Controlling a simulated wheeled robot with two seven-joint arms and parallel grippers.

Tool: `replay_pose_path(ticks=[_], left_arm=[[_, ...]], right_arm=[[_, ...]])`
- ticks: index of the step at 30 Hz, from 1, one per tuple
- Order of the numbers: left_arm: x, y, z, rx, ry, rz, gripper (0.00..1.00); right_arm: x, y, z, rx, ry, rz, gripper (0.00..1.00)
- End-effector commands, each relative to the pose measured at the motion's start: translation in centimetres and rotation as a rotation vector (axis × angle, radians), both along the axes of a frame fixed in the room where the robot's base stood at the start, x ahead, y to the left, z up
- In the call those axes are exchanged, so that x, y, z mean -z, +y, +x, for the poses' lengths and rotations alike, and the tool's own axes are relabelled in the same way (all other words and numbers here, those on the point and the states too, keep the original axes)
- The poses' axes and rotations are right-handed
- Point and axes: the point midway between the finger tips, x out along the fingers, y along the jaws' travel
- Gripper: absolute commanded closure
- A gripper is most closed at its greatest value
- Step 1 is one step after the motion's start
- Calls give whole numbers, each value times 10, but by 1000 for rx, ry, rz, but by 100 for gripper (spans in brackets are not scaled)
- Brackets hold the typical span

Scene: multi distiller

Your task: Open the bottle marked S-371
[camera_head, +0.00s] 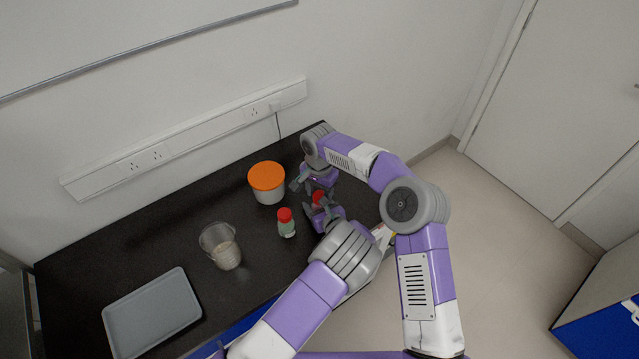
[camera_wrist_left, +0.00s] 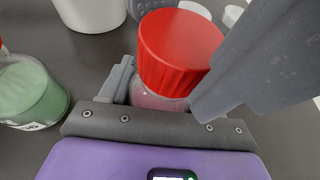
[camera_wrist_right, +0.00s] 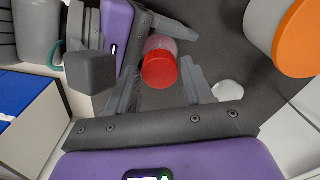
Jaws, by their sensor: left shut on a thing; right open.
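A bottle with a red ribbed cap (camera_wrist_left: 180,48) and pinkish contents is held in my left gripper (camera_wrist_left: 160,92), whose fingers are shut around its body below the cap. The head view shows this cap (camera_head: 318,197) partly hidden by my arms. My right gripper (camera_wrist_right: 160,88) is open and empty. In the right wrist view, the held bottle's cap (camera_wrist_right: 159,70) appears between its fingers, seemingly not gripped. A second bottle (camera_head: 286,224), red-capped with green contents, stands upright on the table to the left. I cannot read the marking S-371 on either bottle.
An orange-lidded tub (camera_head: 267,178) stands behind the bottles on the black table (camera_head: 150,240). A glass beaker (camera_head: 221,246) and a grey tray (camera_head: 152,314) are farther left. A white round thing (camera_wrist_right: 228,90) lies near the right gripper's fingers in its wrist view.

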Motion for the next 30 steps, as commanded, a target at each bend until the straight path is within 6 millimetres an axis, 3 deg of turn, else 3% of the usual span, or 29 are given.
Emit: replay_pose_path(ticks=[12,21,26,30], left_arm=[[1,0,0,1,2,-1,100],[1,0,0,1,2,-1,100],[1,0,0,1,2,-1,100],[1,0,0,1,2,-1,100]], right_arm=[[10,0,0,-1,-1,0,49],[10,0,0,-1,-1,0,95],[9,0,0,-38,-2,0,98],[9,0,0,-221,-1,-1,98]])
